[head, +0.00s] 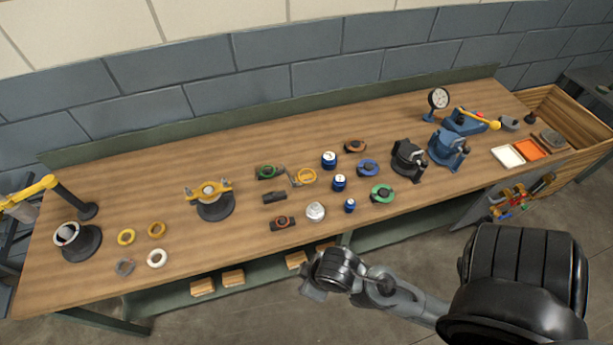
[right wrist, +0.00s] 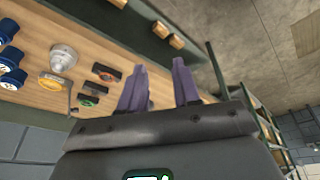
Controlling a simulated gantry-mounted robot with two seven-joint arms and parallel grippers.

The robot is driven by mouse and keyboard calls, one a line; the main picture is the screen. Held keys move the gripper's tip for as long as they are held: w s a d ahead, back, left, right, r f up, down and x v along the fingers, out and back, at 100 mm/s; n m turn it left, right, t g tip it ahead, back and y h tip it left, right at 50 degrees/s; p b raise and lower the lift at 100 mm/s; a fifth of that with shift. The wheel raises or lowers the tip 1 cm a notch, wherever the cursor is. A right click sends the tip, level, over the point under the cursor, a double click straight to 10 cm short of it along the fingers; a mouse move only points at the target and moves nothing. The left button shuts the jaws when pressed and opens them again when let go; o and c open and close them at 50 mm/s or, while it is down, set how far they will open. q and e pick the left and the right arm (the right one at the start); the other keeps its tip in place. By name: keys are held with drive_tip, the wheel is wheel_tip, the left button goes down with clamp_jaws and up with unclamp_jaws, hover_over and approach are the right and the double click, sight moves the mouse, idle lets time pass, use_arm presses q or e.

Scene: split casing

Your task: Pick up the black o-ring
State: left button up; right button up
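Several rings lie at the left of the bench in the head view. A dark grey ring (head: 125,267) is at the front, the darkest of the loose rings; I cannot tell for sure whether it is the black o-ring. Beside it lie a white ring (head: 157,258), a yellow ring (head: 126,237) and a tan-yellow ring (head: 157,230). My right gripper (head: 314,290) is in front of the bench's front edge, far to the right of these rings. In the right wrist view its two fingers (right wrist: 160,72) stand apart with nothing between them. My left gripper is not in view.
A round black fixture (head: 80,245) stands left of the rings, and a yellow-topped clamp fixture (head: 214,207) right of them. Casing parts and blue cans (head: 339,183) crowd the middle. Blue and black vises (head: 447,147) stand at the right. The bench behind the rings is clear.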

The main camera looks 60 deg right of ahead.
drive_tip(key=o, duration=1.2)
